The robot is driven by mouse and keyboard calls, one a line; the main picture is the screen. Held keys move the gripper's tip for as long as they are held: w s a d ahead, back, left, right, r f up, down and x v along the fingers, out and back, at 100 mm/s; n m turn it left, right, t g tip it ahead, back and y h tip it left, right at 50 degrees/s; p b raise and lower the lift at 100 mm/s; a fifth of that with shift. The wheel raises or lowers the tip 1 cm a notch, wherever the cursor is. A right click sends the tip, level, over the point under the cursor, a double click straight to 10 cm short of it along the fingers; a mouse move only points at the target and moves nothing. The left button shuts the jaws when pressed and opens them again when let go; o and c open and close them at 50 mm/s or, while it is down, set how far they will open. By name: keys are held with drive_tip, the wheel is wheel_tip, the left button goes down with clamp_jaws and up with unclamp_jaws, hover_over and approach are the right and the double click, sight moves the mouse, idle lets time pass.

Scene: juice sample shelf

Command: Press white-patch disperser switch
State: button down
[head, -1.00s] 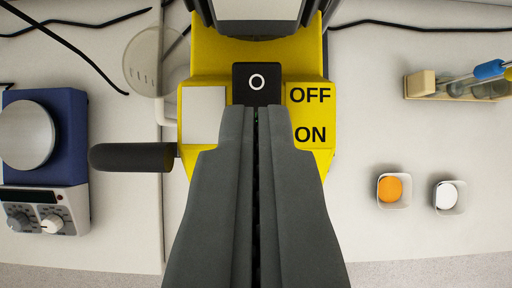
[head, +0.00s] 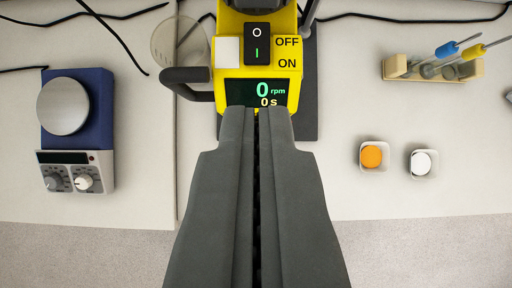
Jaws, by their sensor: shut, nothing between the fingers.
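The yellow disperser (head: 228,88) with a white square patch (head: 228,52) stands at the top middle of the head view. Its black rocker switch (head: 257,44) is right of the patch, with a white circle above a green bar, beside the printed words OFF and ON. The display (head: 258,93) below reads 0 rpm and 0 s. My gripper (head: 256,110) is shut and empty. In the picture its tips overlap the display's lower edge, below the switch. I cannot tell whether they touch anything. The switch is fully visible.
A blue hotplate (head: 75,112) with two knobs stands at left. A clear beaker (head: 176,45) is beside the disperser. At right are a wooden rack (head: 400,68) with droppers, a cup with an orange ball (head: 371,155) and a cup with a white one (head: 421,162). Cables lie on the bench.

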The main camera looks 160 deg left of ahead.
drive_tip(key=shift+v, duration=0.95)
drive_tip(key=shift+s+f, duration=0.2)
drive_tip(key=s+a+f+n+t, duration=0.1)
drive_tip(key=s+a+f+t, duration=0.2)
drive_tip(key=f, duration=0.7)
drive_tip(key=s+a+f+n+t+y, duration=0.1)
drive_tip(key=s+a+f+t, duration=0.2)
drive_tip(key=s+a+f, duration=0.5)
drive_tip(key=s+a+f+n+t+y, duration=0.1)
drive_tip(key=s+a+f+t, duration=0.3)
drive_tip(key=s+f, duration=0.8)
drive_tip(key=shift+a+f, duration=0.4)
drive_tip(key=shift+a, duration=0.45)
drive_tip(key=c, duration=2.1)
unclamp_jaws()
